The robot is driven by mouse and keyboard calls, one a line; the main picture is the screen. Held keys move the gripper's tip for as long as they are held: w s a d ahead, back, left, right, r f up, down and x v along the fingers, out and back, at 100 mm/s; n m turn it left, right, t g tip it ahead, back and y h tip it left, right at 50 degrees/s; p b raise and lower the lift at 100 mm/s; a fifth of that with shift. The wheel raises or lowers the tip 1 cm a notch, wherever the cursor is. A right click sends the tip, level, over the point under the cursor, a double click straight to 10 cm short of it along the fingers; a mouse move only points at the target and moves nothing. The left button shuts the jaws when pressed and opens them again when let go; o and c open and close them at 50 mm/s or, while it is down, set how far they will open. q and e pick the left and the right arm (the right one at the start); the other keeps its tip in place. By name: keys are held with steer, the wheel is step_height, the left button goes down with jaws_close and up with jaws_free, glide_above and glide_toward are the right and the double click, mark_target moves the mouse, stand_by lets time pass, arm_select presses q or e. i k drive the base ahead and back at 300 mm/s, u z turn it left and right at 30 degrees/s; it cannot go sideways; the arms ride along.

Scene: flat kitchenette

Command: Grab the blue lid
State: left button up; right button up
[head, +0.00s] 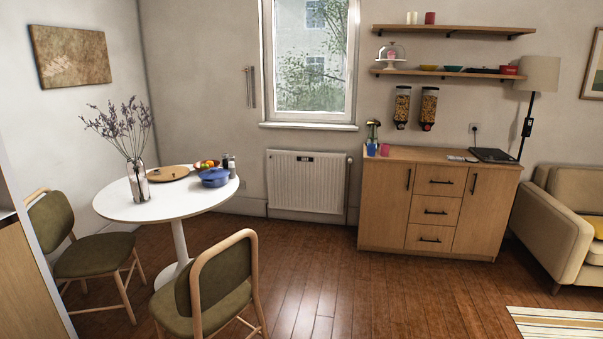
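A blue pot with a blue lid (214,172) stands on the right part of the round white table (120,208), on the left side of the head view. The lid appears to sit on the pot. It is small in the picture, so its knob is hard to make out. Neither of my grippers shows in the head view.
On the table are a vase of dried flowers (138,180), a wooden board (168,174), a fruit bowl (207,165) and small shakers. Two chairs (225,280) (80,255) stand by the table. A wooden cabinet (437,210) stands right. The middle floor (310,270) is clear.

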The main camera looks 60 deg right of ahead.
mark_target(214, 172)
steer(key=z, duration=2)
steer(key=i, duration=1.45)
steer(key=z, duration=0.8)
steer(key=i, duration=2.95)
steer(key=u, duration=0.9)
steer(key=i, duration=0.85)
steer(key=u, duration=1.55)
steer(key=i, duration=0.65)
steer(key=u, duration=0.45)
